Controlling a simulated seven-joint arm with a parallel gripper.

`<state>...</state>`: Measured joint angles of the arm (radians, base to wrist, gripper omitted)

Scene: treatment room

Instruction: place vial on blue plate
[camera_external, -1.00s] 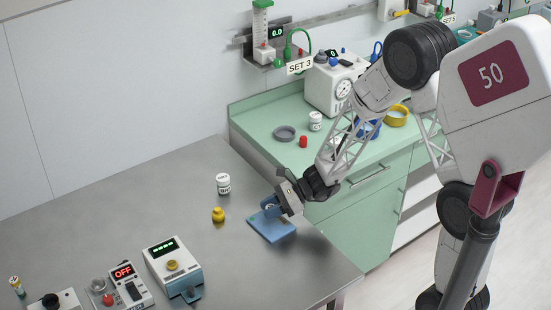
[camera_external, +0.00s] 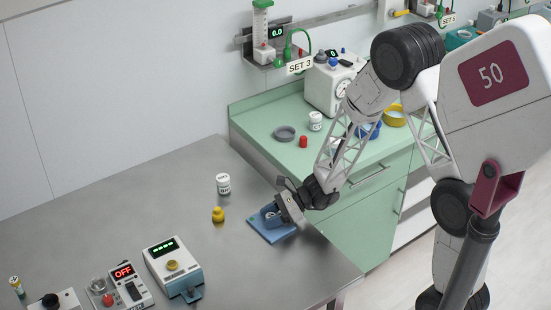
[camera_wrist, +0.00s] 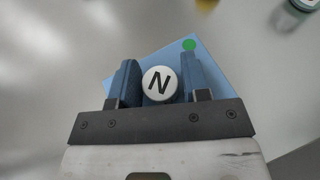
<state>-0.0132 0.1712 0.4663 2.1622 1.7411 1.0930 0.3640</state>
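The vial (camera_wrist: 159,84), with a round white cap marked with a black N, sits between the blue fingers of my gripper (camera_wrist: 160,82) in the wrist view. The fingers meet the cap on both sides. The blue plate (camera_wrist: 212,58) lies under the vial and fingers, with a green dot near its far corner. In the external view my gripper (camera_external: 272,214) is low over the blue plate (camera_external: 272,234), near the table's right edge. The fingers hide most of the vial, and I cannot tell whether its base touches the plate.
A white bottle with a dark label (camera_external: 223,184) and a small yellow object (camera_external: 218,215) stand left of the plate. A white device with a green display (camera_external: 172,266) is further left. The green cabinet (camera_external: 335,180) is behind on the right. Bare grey table lies around the plate.

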